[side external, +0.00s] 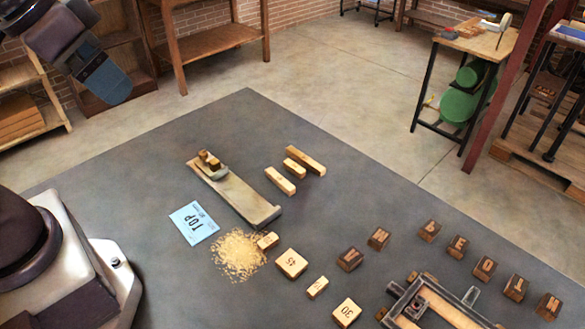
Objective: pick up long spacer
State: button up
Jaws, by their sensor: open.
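Three pale wooden bars lie side by side on the grey table top. The longest, which looks like the long spacer (306,160), is the rightmost and farthest back. A short bar (295,168) lies just left of it, and a mid-length bar (280,181) lies left of that. The long spacer lies flat and nothing covers it. My gripper (104,84) is at the upper left, high up and well away from the bars. It is open, with nothing seen in it. Its fingertips are hard to make out.
Left of the bars are a long wooden tool (235,194), a blue TOP card (194,222) and a sawdust pile (238,254). Numbered blocks (291,263), dark letter blocks (484,268) and a metal-framed piece (440,305) stand nearer the front right. The table behind the bars is clear.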

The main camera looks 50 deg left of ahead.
jog(key=w+f+g, duration=0.2)
jog(key=w+f, duration=0.2)
jog(key=w, duration=0.4)
jog(key=w+f+g, duration=0.3)
jog(key=w+f, duration=0.1)
jog(key=w, duration=0.4)
send_over(295, 166)
jog(key=f, duration=2.1)
jog(key=shift+w, duration=0.2)
jog(key=shift+s+f, duration=0.2)
jog(key=shift+f, duration=2.45)
jog(key=c, duration=1)
jog(key=shift+r, duration=0.1)
